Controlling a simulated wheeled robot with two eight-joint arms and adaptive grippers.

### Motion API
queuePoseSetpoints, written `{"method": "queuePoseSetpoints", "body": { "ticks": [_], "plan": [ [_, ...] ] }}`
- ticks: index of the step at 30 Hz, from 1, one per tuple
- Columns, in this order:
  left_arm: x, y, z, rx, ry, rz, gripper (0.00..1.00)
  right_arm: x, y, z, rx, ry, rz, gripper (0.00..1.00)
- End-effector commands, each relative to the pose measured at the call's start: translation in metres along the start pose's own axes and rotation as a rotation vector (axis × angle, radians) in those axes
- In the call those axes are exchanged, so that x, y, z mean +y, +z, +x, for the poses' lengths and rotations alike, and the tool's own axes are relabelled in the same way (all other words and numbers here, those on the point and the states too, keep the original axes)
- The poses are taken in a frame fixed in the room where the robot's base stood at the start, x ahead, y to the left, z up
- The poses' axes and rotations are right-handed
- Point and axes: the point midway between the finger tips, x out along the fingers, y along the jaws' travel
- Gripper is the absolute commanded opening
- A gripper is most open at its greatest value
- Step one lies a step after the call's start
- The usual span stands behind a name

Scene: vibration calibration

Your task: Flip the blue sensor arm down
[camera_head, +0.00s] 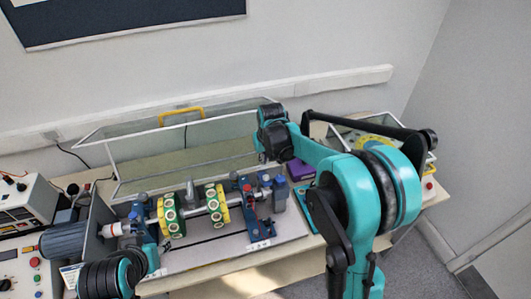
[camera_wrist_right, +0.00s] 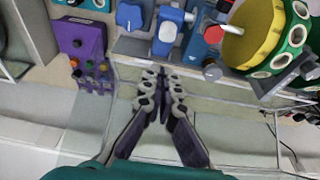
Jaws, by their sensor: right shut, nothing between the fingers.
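The rotor rig holds a shaft with yellow-green discs (camera_head: 217,203). At its right end are small blue parts (camera_head: 265,180). In the right wrist view, a blue part with a pale end (camera_wrist_right: 168,30), which looks like the blue sensor arm, stands beside a blue knob (camera_wrist_right: 130,15). Whether it is raised is hard to tell. My right gripper (camera_wrist_right: 161,75) is shut and empty, its fingertips just short of these parts and apart from them. In the head view my right wrist hangs behind the rig's right end. My left arm shows at the lower left, its gripper not visible.
A raised clear cover (camera_head: 150,155) with a yellow handle (camera_head: 181,116) stands behind the rig. A purple box (camera_wrist_right: 80,50) sits beside the rig's right end. Instrument boxes (camera_head: 30,205) stand at the left. The wall is close behind the table.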

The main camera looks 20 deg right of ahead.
Motion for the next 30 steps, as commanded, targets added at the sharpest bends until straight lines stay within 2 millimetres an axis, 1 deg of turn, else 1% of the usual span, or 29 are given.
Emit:
{"method": "queuePoseSetpoints", "body": {
  "ticks": [1, 3, 9, 22, 30],
  "plan": [
    [0.0, 0.001, 0.001, 0.0, 0.0, 0.0, 0.4, 0.0, 0.005, 0.008, 0.0, 0.0, 0.0, 0.0],
    [0.0, 0.001, 0.002, 0.0, 0.0, 0.0, 0.4, 0.0, 0.013, 0.015, 0.0, 0.0, 0.0, 0.0],
    [0.0, 0.002, 0.002, 0.0, 0.0, 0.0, 0.4, 0.0, 0.026, 0.027, 0.0, 0.0, 0.0, 0.0],
    [0.0, 0.002, 0.003, 0.0, 0.0, 0.0, 0.4, 0.0, 0.029, 0.029, 0.001, 0.0, 0.0, 0.0],
    [0.0, 0.006, 0.009, 0.0, 0.0, 0.0, 0.4, 0.0, 0.035, 0.031, 0.051, 0.0, 0.0, 0.0]
  ]
}}
